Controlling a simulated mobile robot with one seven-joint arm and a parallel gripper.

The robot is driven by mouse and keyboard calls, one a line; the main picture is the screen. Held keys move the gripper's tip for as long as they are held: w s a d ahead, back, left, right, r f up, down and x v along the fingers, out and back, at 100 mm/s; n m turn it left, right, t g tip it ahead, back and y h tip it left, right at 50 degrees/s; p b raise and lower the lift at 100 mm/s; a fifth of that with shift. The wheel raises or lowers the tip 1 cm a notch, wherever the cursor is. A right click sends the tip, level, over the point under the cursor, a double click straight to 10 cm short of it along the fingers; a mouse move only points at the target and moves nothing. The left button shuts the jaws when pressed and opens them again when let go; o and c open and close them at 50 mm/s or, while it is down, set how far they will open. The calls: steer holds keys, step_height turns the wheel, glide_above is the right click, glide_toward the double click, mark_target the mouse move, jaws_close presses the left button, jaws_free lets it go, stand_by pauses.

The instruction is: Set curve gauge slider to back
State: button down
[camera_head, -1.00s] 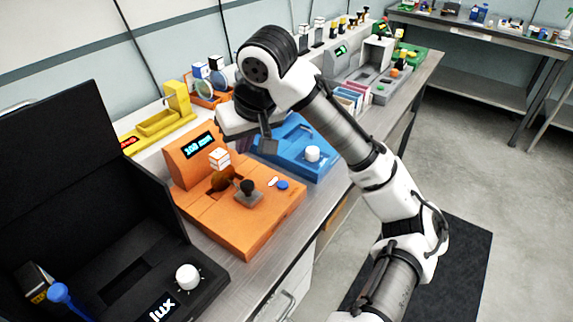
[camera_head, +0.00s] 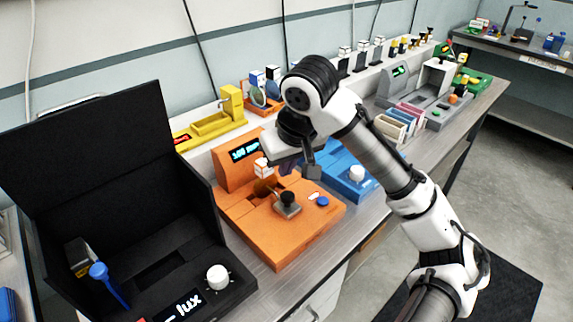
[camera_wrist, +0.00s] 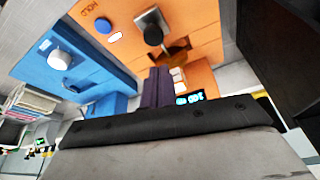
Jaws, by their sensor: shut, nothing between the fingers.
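The orange device (camera_head: 275,235), which I take for the curve gauge, sits on the bench and has a lit display (camera_head: 244,150) whose digits are too small to read surely. A black round knob on a grey square plate, apparently its slider (camera_head: 287,199), stands on its top; it also shows in the wrist view (camera_wrist: 152,34). A white block (camera_head: 262,168) and a brown curved piece (camera_head: 265,187) are behind it. My gripper's dark fingers (camera_wrist: 158,72) are shut and empty, over the device's rear part, apart from the knob. The hand partly hides the device's rear right in the head view.
A black box with an upright lid and white dial (camera_head: 217,277) stands left. A blue device (camera_head: 345,172) stands close on the right, a yellow one (camera_head: 212,123) behind. Coloured bins (camera_head: 400,120) are farther right. Bare bench shows along the front edge.

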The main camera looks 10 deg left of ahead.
mark_target(287, 203)
steer(key=x, duration=0.7)
steer(key=shift+a+f+p, duration=0.1)
steer(key=shift+f+p, duration=0.1)
steer(key=shift+p, duration=0.2)
steer(key=shift+w, duration=0.15)
